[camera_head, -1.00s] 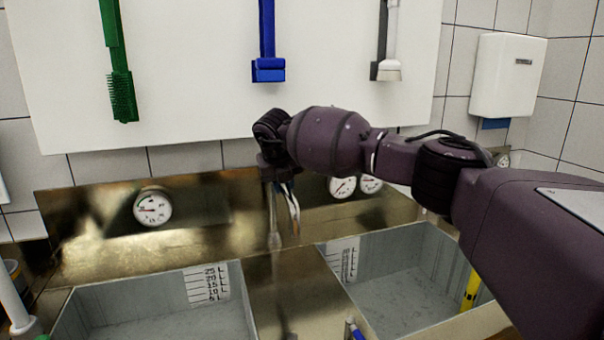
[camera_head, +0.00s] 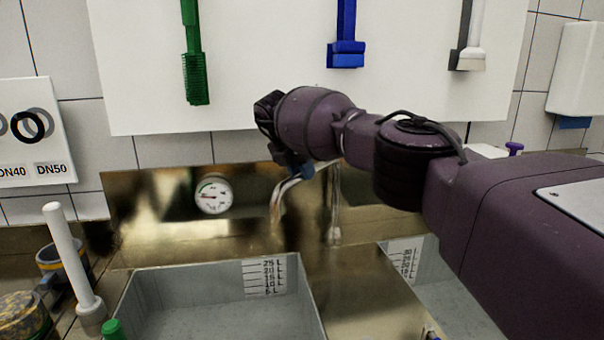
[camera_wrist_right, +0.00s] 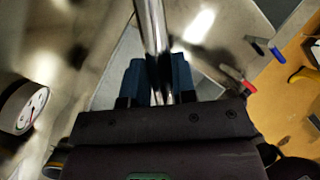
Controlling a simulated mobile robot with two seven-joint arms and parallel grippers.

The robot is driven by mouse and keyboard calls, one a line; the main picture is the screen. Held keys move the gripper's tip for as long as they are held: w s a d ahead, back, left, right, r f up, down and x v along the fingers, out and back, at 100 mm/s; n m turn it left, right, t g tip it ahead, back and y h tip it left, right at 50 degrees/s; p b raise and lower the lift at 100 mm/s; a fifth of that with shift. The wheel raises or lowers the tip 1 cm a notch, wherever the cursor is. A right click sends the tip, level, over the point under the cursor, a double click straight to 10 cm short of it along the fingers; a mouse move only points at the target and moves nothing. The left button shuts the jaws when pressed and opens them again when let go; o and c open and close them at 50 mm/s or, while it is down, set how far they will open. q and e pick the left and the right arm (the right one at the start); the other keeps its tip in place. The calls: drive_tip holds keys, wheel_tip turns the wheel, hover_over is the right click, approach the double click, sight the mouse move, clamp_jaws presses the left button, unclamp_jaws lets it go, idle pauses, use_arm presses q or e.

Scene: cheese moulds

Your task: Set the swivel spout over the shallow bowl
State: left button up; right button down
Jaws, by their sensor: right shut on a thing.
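The chrome swivel spout (camera_head: 276,203) rises from the steel deck between two sink bowls. Its upright foot stands at the back of the divider. Its curved free end points down on the left, in front of the steel splashback and in line with the back right part of the left bowl (camera_head: 200,268). My right gripper (camera_head: 300,172) is shut on the upper part of the spout, mostly hidden by my wrist. In the right wrist view the chrome tube (camera_wrist_right: 152,40) runs between the blue finger pads. The right bowl (camera_head: 450,290) is partly hidden by my arm. My left gripper is out of view.
A round gauge (camera_head: 213,195) sits on the splashback. A white upright handle (camera_head: 70,255), a green-topped item (camera_head: 113,328) and containers stand left of the left bowl. Green (camera_head: 194,75), blue (camera_head: 346,52) and white brushes hang above. The left bowl looks empty.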

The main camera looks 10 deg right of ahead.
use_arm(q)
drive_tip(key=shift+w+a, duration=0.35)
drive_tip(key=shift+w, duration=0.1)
use_arm(e)
drive_tip(key=shift+w+a+r+m, duration=0.1)
drive_tip(key=shift+w+a+m, duration=0.25)
drive_tip(key=shift+w, duration=0.1)
drive_tip(key=c, duration=0.9)
unclamp_jaws()
use_arm(q)
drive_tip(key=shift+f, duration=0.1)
drive_tip(key=b, duration=0.1)
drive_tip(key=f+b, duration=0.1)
drive_tip(key=b, duration=0.1)
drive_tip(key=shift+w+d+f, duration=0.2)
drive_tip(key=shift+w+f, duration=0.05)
use_arm(e)
drive_tip(key=v, duration=1)
drive_tip(key=shift+a+r, duration=0.15)
drive_tip(key=shift+r, duration=0.25)
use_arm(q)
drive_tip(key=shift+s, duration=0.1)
use_arm(e)
drive_tip(key=shift+f, duration=0.1)
